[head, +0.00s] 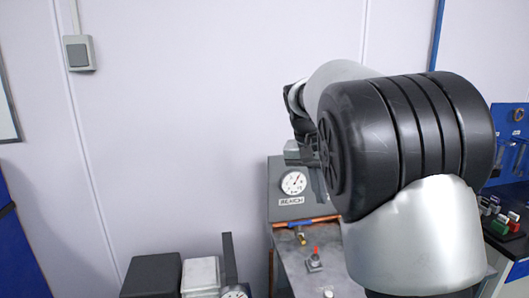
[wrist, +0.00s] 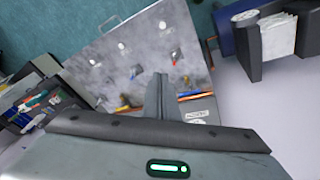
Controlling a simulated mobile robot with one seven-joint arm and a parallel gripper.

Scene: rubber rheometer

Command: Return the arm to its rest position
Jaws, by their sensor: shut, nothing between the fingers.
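My gripper shows in the wrist view (wrist: 161,78) with its two fingers together and nothing between them. It points over the grey metal bench top (wrist: 130,45). In the head view, my arm reaches in from the lower right and its large black joint covers much of the right half. Part of my gripper (head: 317,180) shows just left of that joint, in front of the grey gauge panel (head: 283,208); the rest is hidden. I cannot tell whether the fingers touch anything.
A white dial gauge (head: 293,183) is on the panel. A red-topped knob (head: 314,256) and a yellow fitting (head: 302,239) are below it. A black box (head: 151,276) and a white block (head: 200,276) stand left. Blue racks (head: 512,130) stand right.

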